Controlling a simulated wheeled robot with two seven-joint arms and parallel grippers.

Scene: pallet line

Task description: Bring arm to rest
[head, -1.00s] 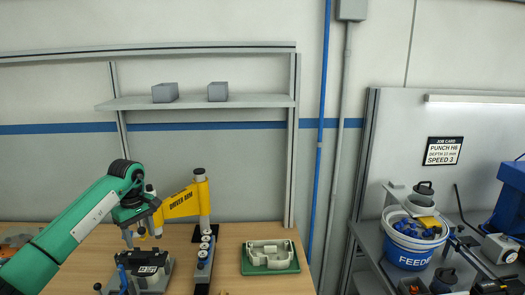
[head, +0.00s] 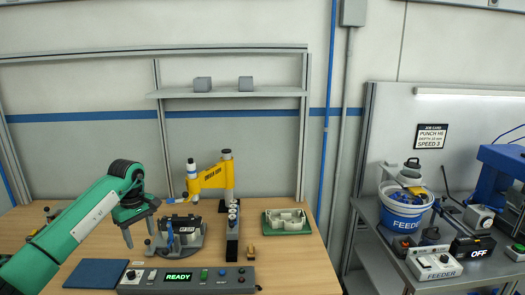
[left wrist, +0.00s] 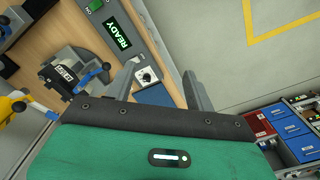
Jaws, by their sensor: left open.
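My left arm (head: 75,225) is green and comes in from the left in the head view. Its gripper (head: 139,238) hangs over the wooden bench, fingers apart and pointing down, with nothing between them. The gripper shows left of a dark fixture (head: 184,232) in the picture. In the left wrist view the two fingers of the left gripper (left wrist: 160,88) are spread apart and empty. My right gripper is not in view.
A control panel reading READY (head: 185,280) and a blue mat (head: 96,273) lie at the bench front. A yellow driver arm (head: 212,177) stands behind the fixture. A white part sits on a green tray (head: 288,231). A feeder bucket (head: 404,212) stands on the right bench.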

